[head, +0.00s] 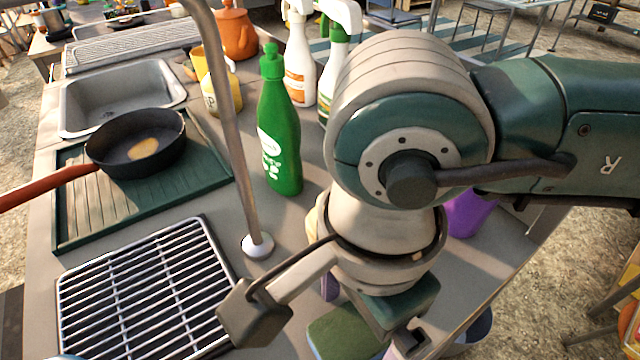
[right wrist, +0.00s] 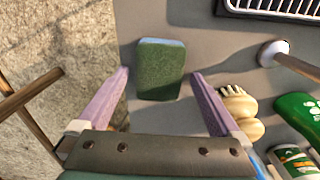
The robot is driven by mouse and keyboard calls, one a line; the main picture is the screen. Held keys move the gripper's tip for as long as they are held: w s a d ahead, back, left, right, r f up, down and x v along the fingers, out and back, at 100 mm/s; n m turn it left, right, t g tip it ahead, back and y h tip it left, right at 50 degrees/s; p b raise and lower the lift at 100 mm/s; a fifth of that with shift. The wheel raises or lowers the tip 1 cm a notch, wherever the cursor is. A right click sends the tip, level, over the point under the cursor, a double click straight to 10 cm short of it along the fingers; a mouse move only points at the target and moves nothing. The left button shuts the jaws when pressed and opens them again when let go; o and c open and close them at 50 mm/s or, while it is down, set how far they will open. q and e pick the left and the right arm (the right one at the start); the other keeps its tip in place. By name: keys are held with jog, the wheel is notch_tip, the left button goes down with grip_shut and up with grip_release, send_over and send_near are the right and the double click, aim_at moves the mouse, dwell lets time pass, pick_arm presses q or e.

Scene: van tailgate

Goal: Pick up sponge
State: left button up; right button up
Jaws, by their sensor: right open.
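The sponge (right wrist: 160,68) is a green block with a paler layer along its far edge, lying flat on the grey counter. It also shows in the head view (head: 343,333) at the bottom, partly hidden by my right wrist. My right gripper (right wrist: 160,74) is open, with its two purple fingers on either side of the sponge and a gap on each side. The sponge is not held. My left gripper is not in view.
A beige scrub brush (right wrist: 238,105) lies just right of the right finger. A green bottle (head: 280,130), a thin tap post (head: 236,130), a wire rack (head: 140,290) and a pan (head: 135,145) are farther left. The counter's edge runs close beside the sponge.

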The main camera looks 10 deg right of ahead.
jog(key=shift+a+f, duration=0.15)
jog(key=shift+f, duration=0.1)
jog(key=shift+s, duration=0.1)
jog(key=c, duration=1.3)
